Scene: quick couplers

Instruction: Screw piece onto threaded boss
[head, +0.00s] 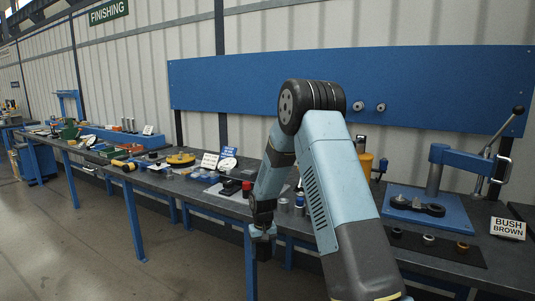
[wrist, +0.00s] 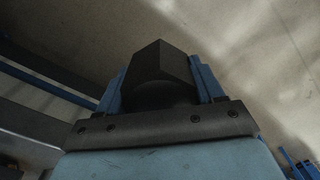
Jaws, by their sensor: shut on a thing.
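My gripper (head: 263,232) hangs in front of the bench's front edge, pointing down. It is shut on a dark, angular piece (wrist: 162,68), which sits between the two blue fingers in the wrist view. The piece also shows as a dark shape under the fingers in the head view (head: 264,252). Two small round metal fittings (head: 358,106) (head: 381,107) are on the blue wall panel (head: 260,80). I cannot tell which thing is the threaded boss; my arm hides part of the bench.
The long bench (head: 205,187) carries many parts and signs. Small metal cylinders (head: 299,205) stand just right of my gripper. A blue lever press (head: 436,180) stands at the right, beside a dark mat (head: 440,250) with several rings. The floor (head: 100,255) at the left is clear.

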